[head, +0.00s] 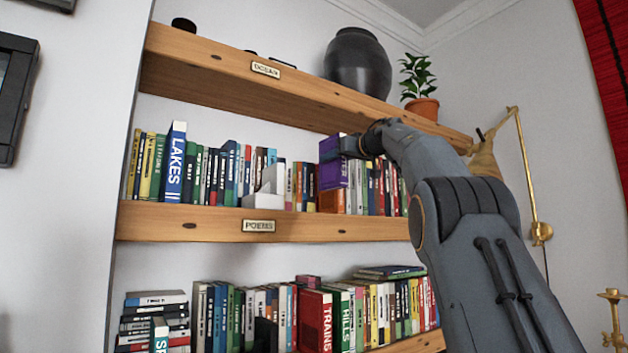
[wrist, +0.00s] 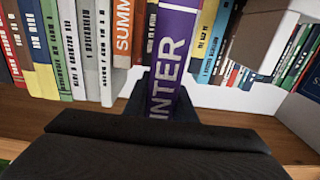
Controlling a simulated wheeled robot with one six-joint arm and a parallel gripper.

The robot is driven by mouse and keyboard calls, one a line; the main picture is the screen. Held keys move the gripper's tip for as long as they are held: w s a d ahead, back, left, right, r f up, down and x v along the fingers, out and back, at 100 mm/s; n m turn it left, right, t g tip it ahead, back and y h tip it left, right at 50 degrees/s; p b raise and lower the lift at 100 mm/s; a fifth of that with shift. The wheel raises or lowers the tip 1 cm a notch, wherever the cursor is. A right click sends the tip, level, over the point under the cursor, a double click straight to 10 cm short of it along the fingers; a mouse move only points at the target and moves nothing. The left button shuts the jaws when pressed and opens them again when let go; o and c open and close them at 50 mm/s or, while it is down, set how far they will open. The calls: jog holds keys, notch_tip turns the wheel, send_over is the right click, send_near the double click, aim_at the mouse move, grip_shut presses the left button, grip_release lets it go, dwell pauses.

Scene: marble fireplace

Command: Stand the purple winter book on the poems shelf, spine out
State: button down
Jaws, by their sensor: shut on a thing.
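The purple winter book (head: 333,175) is upright in my gripper (head: 358,146), at the right part of the row on the poems shelf (head: 160,222). In the wrist view the purple book (wrist: 173,60) has its spine with the letters "INTER" towards the camera, and the dark fingers of my gripper (wrist: 160,105) are shut on its lower part. An orange book lettered "SUMM" (wrist: 125,30) stands to its left there. Whether the purple book's bottom touches the shelf is hidden. The poems label (head: 258,226) is on the shelf's front edge.
A white bookend (head: 266,192) stands on the poems shelf left of the purple book. A blue "LAKES" book (head: 175,163) stands further left. The ocean shelf (head: 200,62) is above, with a dark vase (head: 357,65) and a potted plant (head: 421,105). Full rows of books line the shelf below.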

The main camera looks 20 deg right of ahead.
jog(key=p+x, duration=0.9)
jog(key=p, duration=0.2)
notch_tip(320, 180, down, 7)
jog(key=shift+w+a+b, duration=0.15)
jog(key=shift+w+b, duration=0.15)
jog(key=shift+b, duration=0.15)
dwell(0.4)
jog(key=shift+f, duration=0.15)
jog(key=c, duration=1.5)
grip_release()
